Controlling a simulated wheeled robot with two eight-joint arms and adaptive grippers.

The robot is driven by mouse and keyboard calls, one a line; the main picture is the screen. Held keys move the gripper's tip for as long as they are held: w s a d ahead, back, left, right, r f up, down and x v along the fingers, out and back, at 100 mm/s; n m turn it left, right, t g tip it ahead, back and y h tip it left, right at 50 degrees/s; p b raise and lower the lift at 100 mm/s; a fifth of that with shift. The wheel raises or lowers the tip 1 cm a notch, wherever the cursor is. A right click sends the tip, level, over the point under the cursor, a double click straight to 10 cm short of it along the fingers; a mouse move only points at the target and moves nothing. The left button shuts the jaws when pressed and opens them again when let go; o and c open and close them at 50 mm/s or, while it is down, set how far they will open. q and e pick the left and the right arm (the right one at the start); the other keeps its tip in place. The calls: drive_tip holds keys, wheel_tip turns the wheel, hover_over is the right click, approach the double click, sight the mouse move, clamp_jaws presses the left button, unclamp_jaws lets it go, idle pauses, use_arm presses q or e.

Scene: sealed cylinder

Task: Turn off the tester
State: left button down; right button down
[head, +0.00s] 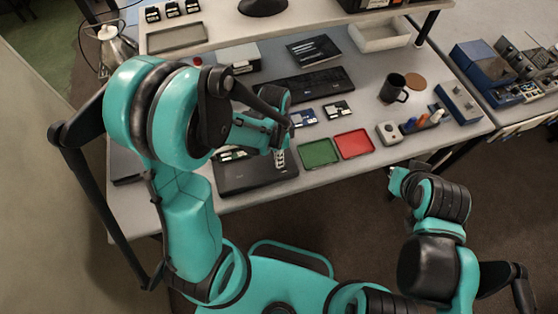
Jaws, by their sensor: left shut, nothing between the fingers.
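I cannot tell for sure which thing is the tester. A grey box with a dark front (238,57) stands at the back left of the bench, with a small red button (197,62) at its left. A small grey box with a round knob (389,132) stands at the right front. A flat black device (258,176) lies at the bench's front edge. My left gripper (279,159) is shut and empty, low over this device; contact is unclear. My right gripper (395,180) is off the bench's front edge at the right; its fingers are too small to read.
Green (319,152) and red (354,144) trays lie right of my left gripper. A black mug (392,88) and a holder with coloured items (425,120) stand further right. A keyboard (308,84) lies behind. A shelf (215,28) spans the back.

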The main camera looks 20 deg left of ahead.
use_arm(q)
drive_tip(key=shift+f, duration=0.1)
drive_tip(key=shift+s+d+f+t+b, duration=0.2)
drive_tip(key=shift+f+t+b, duration=0.1)
drive_tip(key=shift+f+b, duration=0.15)
drive_tip(key=shift+s+r+y, duration=0.1)
drive_tip(key=shift+y, duration=0.2)
drive_tip(key=shift+w+a, duration=0.15)
drive_tip(key=shift+w, duration=0.05)
drive_tip(key=shift+w+a+r, duration=0.2)
drive_tip(key=shift+w+a, duration=0.2)
drive_tip(key=shift+w, duration=0.15)
